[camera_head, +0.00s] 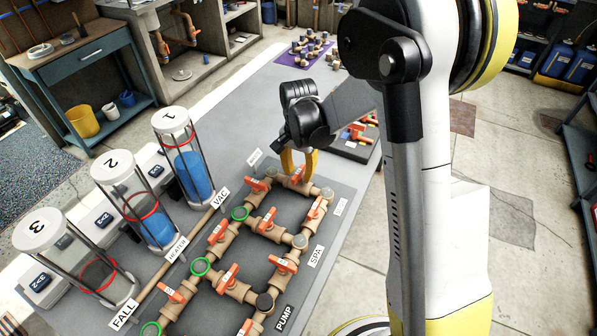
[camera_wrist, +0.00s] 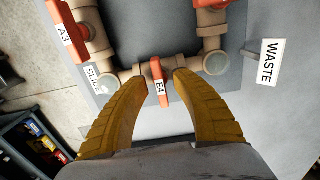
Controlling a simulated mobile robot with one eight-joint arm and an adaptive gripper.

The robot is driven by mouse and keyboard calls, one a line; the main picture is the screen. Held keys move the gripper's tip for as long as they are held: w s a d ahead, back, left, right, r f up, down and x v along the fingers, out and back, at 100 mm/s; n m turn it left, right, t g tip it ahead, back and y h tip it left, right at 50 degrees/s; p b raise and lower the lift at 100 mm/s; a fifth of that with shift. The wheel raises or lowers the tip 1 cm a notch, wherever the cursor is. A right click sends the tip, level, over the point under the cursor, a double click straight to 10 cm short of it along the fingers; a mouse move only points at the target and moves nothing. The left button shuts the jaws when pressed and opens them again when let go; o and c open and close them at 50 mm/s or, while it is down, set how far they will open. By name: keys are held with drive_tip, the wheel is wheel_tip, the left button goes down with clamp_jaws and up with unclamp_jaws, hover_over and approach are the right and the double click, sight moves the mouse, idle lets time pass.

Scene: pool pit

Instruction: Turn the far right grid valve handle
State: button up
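The pipe grid (camera_head: 240,245) lies on the grey bench and carries several orange valve handles. An orange handle (camera_head: 297,176) sits on its far pipe run, toward the right. My gripper (camera_head: 299,163) is above this run with its yellow fingers pointing down. In the wrist view, a handle labelled E4 (camera_wrist: 157,82) shows between the two fingers of my gripper (camera_wrist: 160,80). The fingers are apart, one on each side, and I see a gap beside the handle. Whether either finger touches it is unclear. Another handle, A3 (camera_wrist: 69,34), is at upper left.
Three clear cylinders stand left of the grid, including one with blue filling (camera_head: 194,176). A purple mat (camera_head: 306,48) with fittings lies on the far bench. A WASTE label (camera_wrist: 269,62) is beside the pipes.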

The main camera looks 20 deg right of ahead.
sight(299, 172)
wheel_tip(299, 172, up, 12)
idle(0.6)
drive_tip(key=shift+s+r, duration=0.1)
